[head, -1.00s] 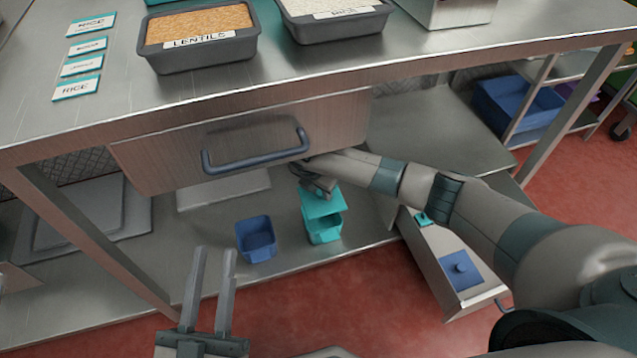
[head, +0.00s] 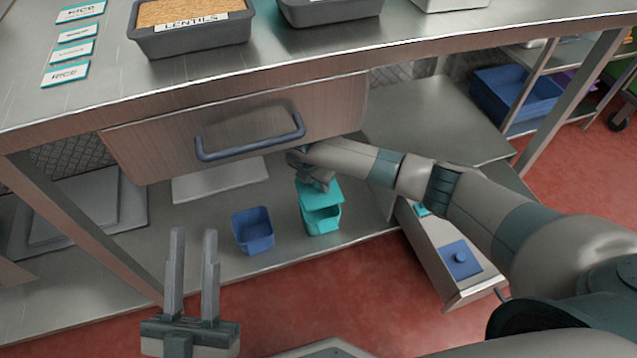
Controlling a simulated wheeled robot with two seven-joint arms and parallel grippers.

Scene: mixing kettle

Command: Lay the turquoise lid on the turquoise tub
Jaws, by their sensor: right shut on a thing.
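The turquoise tub (head: 323,221) stands on the lower shelf under the table. The turquoise lid (head: 319,193) is just above it, tilted, with a gap showing at the front between lid and rim. My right gripper (head: 318,182) is shut on the lid from above; its fingertips are partly hidden by the arm and the drawer's shadow. I cannot tell whether the lid's back edge touches the tub. My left gripper (head: 191,272) is open and empty, in front of the shelf at the lower left.
An open blue tub (head: 254,232) stands left of the turquoise tub. A closed drawer with a handle (head: 250,138) overhangs them. An open drawer (head: 447,275) at the right holds a blue lid (head: 460,260). Lentils (head: 190,26) stand on the tabletop.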

